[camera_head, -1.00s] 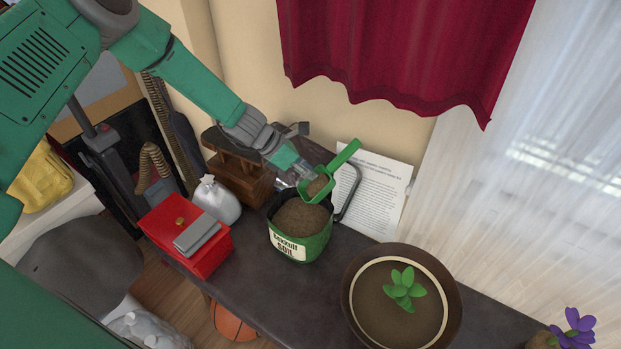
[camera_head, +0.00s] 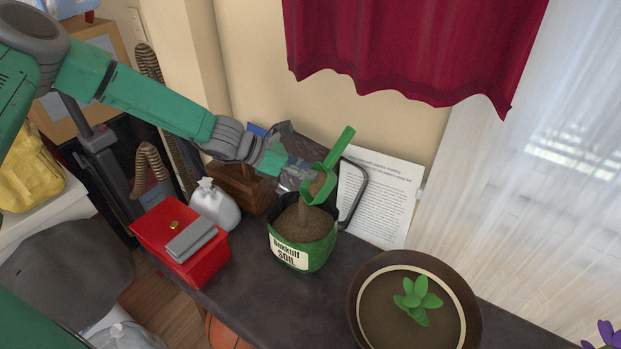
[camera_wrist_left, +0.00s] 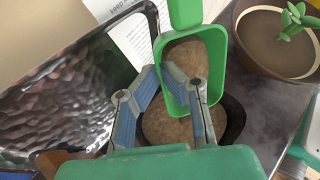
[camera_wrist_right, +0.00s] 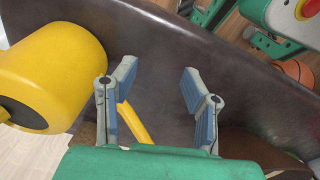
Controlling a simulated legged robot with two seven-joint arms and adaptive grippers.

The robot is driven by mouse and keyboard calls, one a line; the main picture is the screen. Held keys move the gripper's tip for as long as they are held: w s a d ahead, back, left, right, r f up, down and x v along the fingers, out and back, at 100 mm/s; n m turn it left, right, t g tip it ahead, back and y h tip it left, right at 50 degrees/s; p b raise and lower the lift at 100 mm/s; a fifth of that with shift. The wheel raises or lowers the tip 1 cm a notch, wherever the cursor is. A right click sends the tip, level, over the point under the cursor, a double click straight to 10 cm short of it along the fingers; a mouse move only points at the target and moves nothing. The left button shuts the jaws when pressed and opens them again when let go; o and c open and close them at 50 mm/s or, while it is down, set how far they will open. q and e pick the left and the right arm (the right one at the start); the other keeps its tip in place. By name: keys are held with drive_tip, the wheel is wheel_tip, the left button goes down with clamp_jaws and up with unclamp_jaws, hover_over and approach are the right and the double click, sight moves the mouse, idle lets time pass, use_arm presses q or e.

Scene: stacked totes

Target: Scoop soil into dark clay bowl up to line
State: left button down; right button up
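A green scoop (camera_head: 321,187) with soil in it hangs tilted above a green soil bag (camera_head: 309,256), handle up. A thin stream of soil falls from it into the open bag. My left gripper (camera_head: 288,167) is at the scoop's left side. In the left wrist view its fingertips (camera_wrist_left: 163,73) close on the scoop's side wall (camera_wrist_left: 168,84). A dark brown bowl (camera_head: 356,304) with a pale inner ring stands at the front right, holding soil and a small green plant (camera_head: 417,299). My right gripper (camera_wrist_right: 150,85) is open and empty, seen only in the right wrist view.
A red box (camera_head: 165,240) with a grey object on top and a white sack (camera_head: 215,205) stand left of the bag. A printed sheet (camera_head: 390,210) leans on the wall. In the right wrist view a yellow cylinder (camera_wrist_right: 60,75) lies near the right gripper.

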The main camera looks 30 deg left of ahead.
drive_tip(key=shift+a+f+b, duration=0.1)
drive_tip(key=shift+f+b, duration=1.25)
drive_tip(key=shift+f, duration=0.2)
use_arm(q)
drive_tip(key=shift+s+a+r+t+h+b, duration=0.2)
drive_tip(key=shift+a+r+t+h+b, duration=0.05)
drive_tip(key=shift+t+h+b, duration=0.3)
use_arm(e)
drive_tip(key=shift+f, duration=0.45)
